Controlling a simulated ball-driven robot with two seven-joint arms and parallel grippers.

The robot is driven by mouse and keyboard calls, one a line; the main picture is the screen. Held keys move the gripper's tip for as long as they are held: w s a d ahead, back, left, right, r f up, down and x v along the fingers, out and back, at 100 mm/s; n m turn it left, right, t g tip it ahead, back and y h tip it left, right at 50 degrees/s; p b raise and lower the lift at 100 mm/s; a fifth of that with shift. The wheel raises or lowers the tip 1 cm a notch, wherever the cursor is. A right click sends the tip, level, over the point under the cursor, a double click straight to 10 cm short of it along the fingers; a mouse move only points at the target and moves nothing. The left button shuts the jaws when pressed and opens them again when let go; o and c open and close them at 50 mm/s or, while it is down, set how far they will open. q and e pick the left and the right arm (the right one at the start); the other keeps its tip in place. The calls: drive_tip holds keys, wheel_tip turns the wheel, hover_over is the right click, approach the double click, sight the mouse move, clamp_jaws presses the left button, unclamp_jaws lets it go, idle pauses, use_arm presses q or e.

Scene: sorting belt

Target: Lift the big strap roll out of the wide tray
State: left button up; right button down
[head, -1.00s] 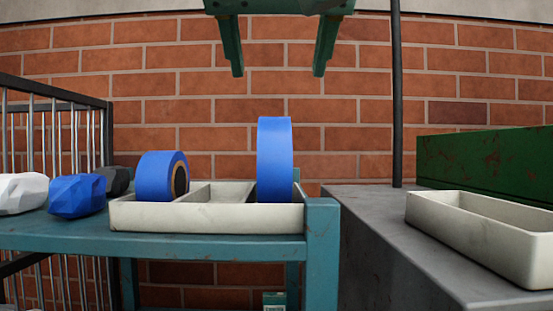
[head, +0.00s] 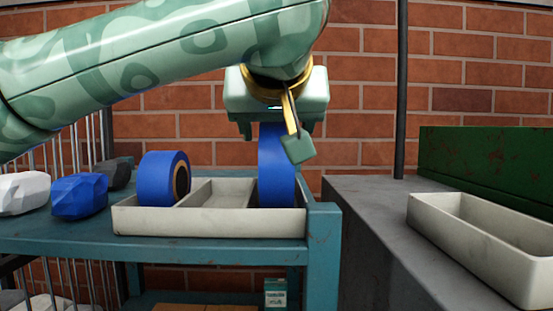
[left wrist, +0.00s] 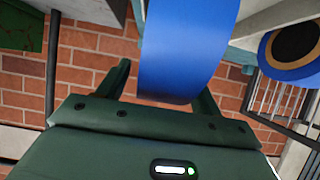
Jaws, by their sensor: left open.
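The big strap roll (head: 275,178) is blue and stands upright at the right end of the wide tray (head: 210,222), a pale tray with a divider. A smaller blue roll (head: 156,180) with a dark core stands in its left compartment. My left gripper (head: 276,135) is open, pointing down over the big roll's top. My arm and wrist parts cover some of the roll. In the left wrist view the big roll (left wrist: 182,45) shows between the two fingers of the gripper (left wrist: 165,78), with gaps at the sides. Contact cannot be made out. My right gripper is not in view.
The tray rests on a teal table (head: 180,247). White, blue (head: 79,195) and dark lumps lie left of it. A grey counter (head: 362,240) on the right bears an empty pale tray (head: 455,245) and a green box (head: 485,165). A dark pole (head: 400,90) stands behind.

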use_arm(q)
drive_tip(key=shift+s, duration=0.25)
drive_tip(key=c, duration=0.6)
drive_tip(key=shift+w, duration=0.15)
clamp_jaws()
drive_tip(key=shift+r, duration=0.1)
